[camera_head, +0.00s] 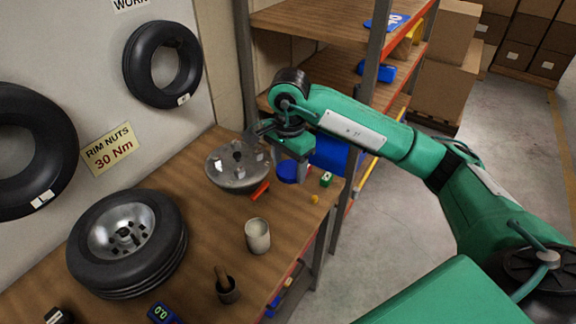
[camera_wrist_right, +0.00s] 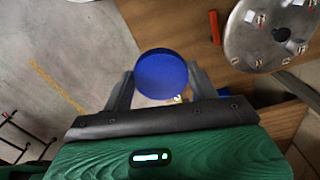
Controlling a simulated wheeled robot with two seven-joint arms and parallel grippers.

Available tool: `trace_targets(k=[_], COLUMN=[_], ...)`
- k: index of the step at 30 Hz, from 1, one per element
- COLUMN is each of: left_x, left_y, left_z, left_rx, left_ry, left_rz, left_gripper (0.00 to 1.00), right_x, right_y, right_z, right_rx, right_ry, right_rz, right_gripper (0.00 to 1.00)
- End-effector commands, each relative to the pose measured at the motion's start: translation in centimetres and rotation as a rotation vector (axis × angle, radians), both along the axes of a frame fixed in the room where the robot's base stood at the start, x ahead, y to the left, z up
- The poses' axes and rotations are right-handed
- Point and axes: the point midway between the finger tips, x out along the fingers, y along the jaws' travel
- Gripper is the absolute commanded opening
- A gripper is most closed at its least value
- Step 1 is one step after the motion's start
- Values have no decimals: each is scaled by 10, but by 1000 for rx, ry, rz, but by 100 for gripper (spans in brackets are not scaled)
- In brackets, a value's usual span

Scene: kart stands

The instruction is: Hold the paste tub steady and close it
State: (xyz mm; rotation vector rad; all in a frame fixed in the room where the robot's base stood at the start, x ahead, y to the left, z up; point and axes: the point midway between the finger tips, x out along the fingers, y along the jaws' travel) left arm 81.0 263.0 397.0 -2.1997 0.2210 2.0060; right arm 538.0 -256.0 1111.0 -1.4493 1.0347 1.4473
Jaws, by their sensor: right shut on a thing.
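An open, cream-coloured cup-like tub (camera_head: 257,236) stands upright on the wooden bench; I take it for the paste tub. A round blue lid (camera_head: 289,171) is at the tip of my right gripper (camera_head: 300,178), near the bench's right end, behind and to the right of the tub. In the right wrist view the blue lid (camera_wrist_right: 161,72) sits between the two fingers of my right gripper (camera_wrist_right: 161,88), which are shut on it. The lid and the tub are apart. My left gripper is not in view.
A metal disc (camera_head: 238,180) lies beside a red-orange piece (camera_head: 259,190), left of my right gripper. A small green box (camera_head: 326,180) is at the bench's right end. A tyred wheel (camera_head: 130,240) and a dark pot (camera_head: 227,288) stand on the bench. Shelves (camera_head: 320,60) rise behind.

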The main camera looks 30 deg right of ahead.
Motion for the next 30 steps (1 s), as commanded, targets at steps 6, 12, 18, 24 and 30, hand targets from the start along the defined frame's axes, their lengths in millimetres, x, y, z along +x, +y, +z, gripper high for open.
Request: trace_targets(k=[6,12,18,24,30], left_x=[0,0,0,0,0], left_y=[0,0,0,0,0], left_z=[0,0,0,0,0], left_rx=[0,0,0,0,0], left_ry=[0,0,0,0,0], left_rz=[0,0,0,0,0], left_gripper=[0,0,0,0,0], right_x=[-13,-35,-59,-76,-81], right_y=[9,23,34,41,43], right_z=[-17,-41,-64,-77,-81], right_rx=[-10,-17,-12,-3,1], right_ry=[-4,-5,-1,1,2], right_rz=[240,607,951,1171,1242], right_gripper=[38,38,38,38,38])
